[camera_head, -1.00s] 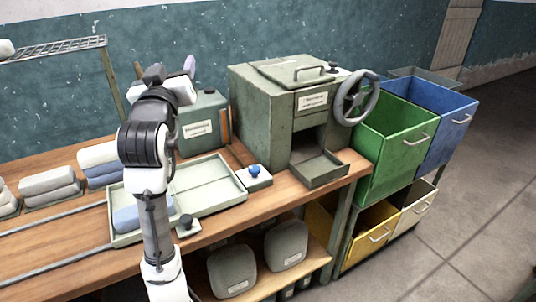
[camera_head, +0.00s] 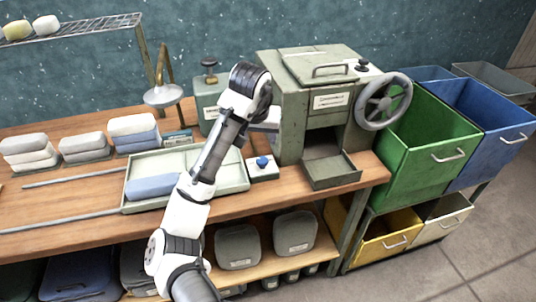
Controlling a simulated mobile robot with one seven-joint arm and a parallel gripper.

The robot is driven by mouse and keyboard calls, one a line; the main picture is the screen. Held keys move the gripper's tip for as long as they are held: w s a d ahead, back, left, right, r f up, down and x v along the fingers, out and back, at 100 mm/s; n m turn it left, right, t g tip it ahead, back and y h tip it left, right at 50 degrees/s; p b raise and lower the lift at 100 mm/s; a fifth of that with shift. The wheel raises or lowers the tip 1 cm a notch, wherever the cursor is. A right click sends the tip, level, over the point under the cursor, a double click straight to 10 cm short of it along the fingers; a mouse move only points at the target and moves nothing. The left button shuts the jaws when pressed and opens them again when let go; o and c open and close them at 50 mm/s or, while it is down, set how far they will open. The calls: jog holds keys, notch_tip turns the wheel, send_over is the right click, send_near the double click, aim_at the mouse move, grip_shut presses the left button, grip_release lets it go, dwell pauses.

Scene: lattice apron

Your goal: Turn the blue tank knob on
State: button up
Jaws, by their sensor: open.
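A round blue knob (camera_head: 262,162) stands on a small white block (camera_head: 264,173) at the front of the bench, just right of a pale green tray (camera_head: 236,177). A green tank (camera_head: 209,99) with a dark knob (camera_head: 209,65) on top and a pale label stands behind the tray, partly hidden by my arm. My arm rises from the bottom and bends at a black joint in front of the tank and the green machine. A white part of my arm shows just below that joint, above and behind the blue knob. The fingers of my gripper are hidden.
The green machine (camera_head: 290,95) has a handwheel (camera_head: 383,101) and an open drawer (camera_head: 332,172) close right of the blue knob. Green (camera_head: 428,145) and blue (camera_head: 494,122) bins stand farther right. Folded cloths and a metal funnel-like stand (camera_head: 163,95) are at left.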

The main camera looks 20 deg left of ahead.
aim_at(262, 160)
jog(key=p+x, duration=0.1)
jog(key=x, duration=1.2)
jog(key=shift+f, duration=0.3)
jog(key=c, duration=1)
